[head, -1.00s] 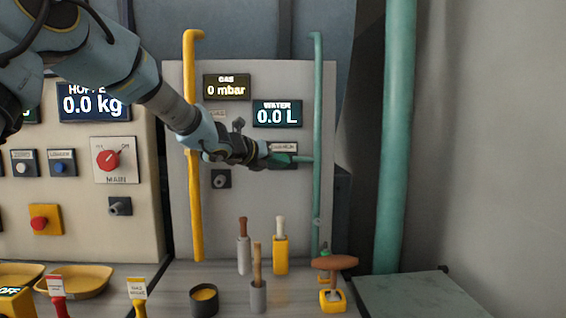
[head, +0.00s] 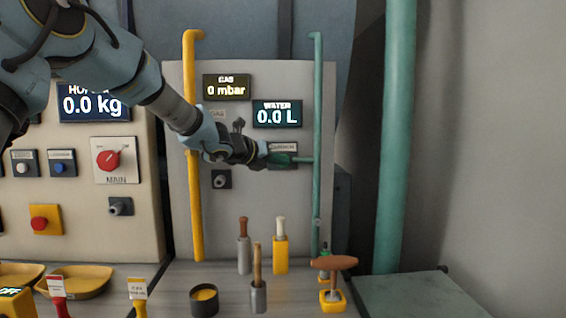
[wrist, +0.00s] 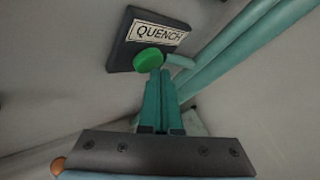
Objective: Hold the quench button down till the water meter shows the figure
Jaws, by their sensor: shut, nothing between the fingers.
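The quench button is a green round cap (wrist: 149,60) on a dark plate with a QUENCH label (wrist: 158,34), in the wrist view. My gripper (wrist: 157,76) is shut and empty, its teal fingertips at the lower edge of the green cap; I cannot tell if they touch it or if it is pressed. In the head view my gripper (head: 270,156) is in front of the quench plate (head: 284,149) and hides the button. The water meter (head: 277,114) reads 0.0 L, above the plate.
A teal pipe (head: 317,200) runs beside the quench plate, with a short branch to it. A yellow pipe (head: 194,220) and the gas meter (head: 227,87), reading 0 mbar, are to the left. Handled tools and a dark cup (head: 204,301) stand on the bench below.

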